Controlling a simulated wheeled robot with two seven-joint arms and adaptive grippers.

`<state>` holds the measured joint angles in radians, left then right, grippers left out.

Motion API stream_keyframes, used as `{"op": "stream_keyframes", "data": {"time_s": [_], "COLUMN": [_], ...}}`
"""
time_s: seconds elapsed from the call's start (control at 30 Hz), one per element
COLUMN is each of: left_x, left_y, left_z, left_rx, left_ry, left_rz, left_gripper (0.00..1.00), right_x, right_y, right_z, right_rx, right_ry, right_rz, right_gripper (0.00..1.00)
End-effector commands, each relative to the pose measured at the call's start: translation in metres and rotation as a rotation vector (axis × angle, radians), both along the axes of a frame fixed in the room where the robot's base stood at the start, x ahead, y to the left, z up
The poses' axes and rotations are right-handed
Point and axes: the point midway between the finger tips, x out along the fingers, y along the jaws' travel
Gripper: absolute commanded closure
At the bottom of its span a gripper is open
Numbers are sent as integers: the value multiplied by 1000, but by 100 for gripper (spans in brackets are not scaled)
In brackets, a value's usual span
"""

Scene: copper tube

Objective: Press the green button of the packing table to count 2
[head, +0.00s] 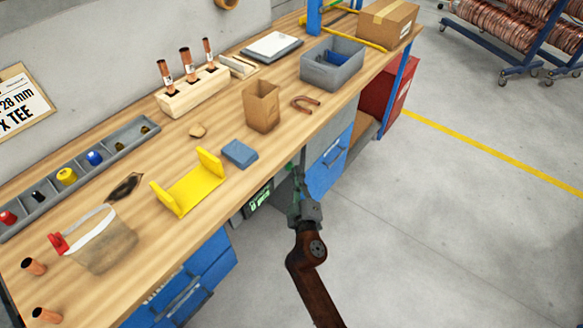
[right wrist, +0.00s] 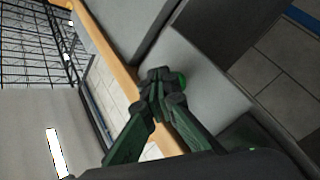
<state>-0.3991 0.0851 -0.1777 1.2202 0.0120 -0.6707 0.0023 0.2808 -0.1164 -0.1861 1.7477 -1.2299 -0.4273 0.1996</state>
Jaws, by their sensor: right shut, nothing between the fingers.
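The packing table (head: 225,125) runs diagonally across the head view. My right gripper (head: 298,165) is at its front edge, fingers shut and empty. In the right wrist view the shut fingertips (right wrist: 160,78) lie in front of a grey box face. The green button (right wrist: 183,80) shows as a green rim just right of the fingertips, partly hidden by them. I cannot tell whether they touch it. A small dark display (head: 257,199) with green digits hangs under the front edge, left of the gripper. Its count is too small to read. My left gripper is out of view.
A yellow bracket (head: 190,187), a blue block (head: 240,153), a cardboard box (head: 262,106) and a grey bin (head: 333,66) stand on the table. Blue drawers (head: 329,166) are below it. The floor (head: 450,220) to the right is clear.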

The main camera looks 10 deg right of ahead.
Motion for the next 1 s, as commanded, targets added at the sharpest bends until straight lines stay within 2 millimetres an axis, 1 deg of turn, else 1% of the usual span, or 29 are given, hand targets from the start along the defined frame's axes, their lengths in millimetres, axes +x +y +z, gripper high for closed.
{"op": "stream_keyframes", "data": {"time_s": [1.0], "left_x": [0], "left_y": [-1], "left_z": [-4], "left_rx": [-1], "left_ry": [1], "left_rz": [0], "left_gripper": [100], "right_x": [7], "right_y": [6], "right_z": [0], "right_rx": [0], "right_ry": [1], "right_rz": [1], "right_gripper": [100]}}
